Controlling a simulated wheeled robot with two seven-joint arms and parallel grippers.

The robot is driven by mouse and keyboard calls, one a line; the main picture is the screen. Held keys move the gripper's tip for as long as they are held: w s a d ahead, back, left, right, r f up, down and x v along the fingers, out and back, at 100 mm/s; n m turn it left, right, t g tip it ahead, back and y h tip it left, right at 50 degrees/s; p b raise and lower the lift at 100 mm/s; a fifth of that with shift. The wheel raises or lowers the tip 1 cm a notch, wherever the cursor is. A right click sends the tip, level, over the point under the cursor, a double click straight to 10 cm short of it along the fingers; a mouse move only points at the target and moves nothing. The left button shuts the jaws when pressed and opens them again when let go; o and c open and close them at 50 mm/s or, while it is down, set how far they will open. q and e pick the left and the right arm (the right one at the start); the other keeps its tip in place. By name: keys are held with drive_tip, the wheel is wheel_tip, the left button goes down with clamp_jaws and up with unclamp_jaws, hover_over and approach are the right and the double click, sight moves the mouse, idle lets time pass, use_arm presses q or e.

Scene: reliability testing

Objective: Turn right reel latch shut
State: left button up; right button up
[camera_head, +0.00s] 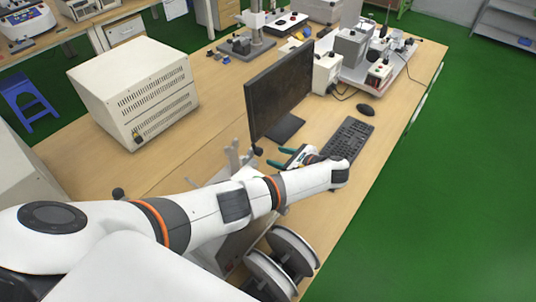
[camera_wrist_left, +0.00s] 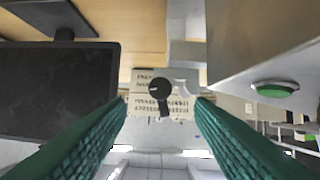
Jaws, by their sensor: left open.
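My left gripper (camera_head: 274,157) reaches across the bench, its teal-green fingers pointing left towards a black knob-like latch (camera_head: 257,151) on a grey machine. In the left wrist view the gripper (camera_wrist_left: 160,105) is open and empty, with its fingers wide apart. The latch (camera_wrist_left: 160,89) appears there as a round black knob with a short arm pointing down, between the fingertips. I cannot tell whether it touches them. Another black knob (camera_head: 118,193) shows at the machine's left side. My arm hides much of the machine. My right gripper is not in view.
Two white-rimmed reels (camera_head: 296,249) stand below my arm. A monitor (camera_head: 279,92), keyboard (camera_head: 347,139) and mouse (camera_head: 366,110) stand beyond the gripper. A beige box (camera_head: 135,90) is at left. In the wrist view, a grey housing with a green button (camera_wrist_left: 275,90) is close at right.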

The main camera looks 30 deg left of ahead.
use_arm(q)
drive_tip(key=shift+b+v, duration=0.3)
drive_tip(key=shift+v, duration=2.1)
